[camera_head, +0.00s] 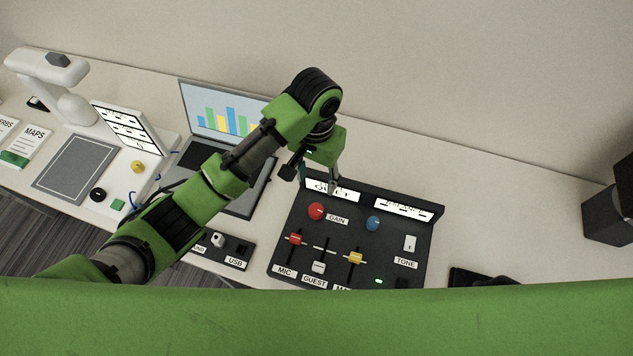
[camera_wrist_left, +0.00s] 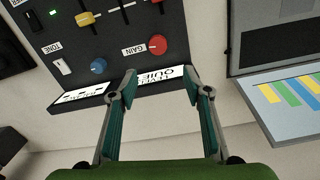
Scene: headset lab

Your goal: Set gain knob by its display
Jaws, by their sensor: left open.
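The dark mixer panel (camera_head: 335,228) stands on the table right of the laptop. Its red gain knob (camera_head: 316,211) sits beside the GAIN label, and it also shows in the left wrist view (camera_wrist_left: 157,44). The knob's display (camera_head: 345,192) is on the raised back edge and partly covered by my gripper; in the left wrist view (camera_wrist_left: 160,76) it appears upside down and seems to read QUIET. My left gripper (camera_head: 312,178) hangs over the panel's back edge. In the left wrist view its fingers (camera_wrist_left: 164,85) are apart and empty, with the knob beyond them. My right gripper is not seen.
A blue knob (camera_head: 373,223), a second display (camera_head: 403,208) and sliders (camera_head: 355,258) share the panel. The laptop (camera_head: 228,110) is behind my left arm. A black speaker (camera_head: 608,215) stands at the right. The table right of the panel is mostly clear.

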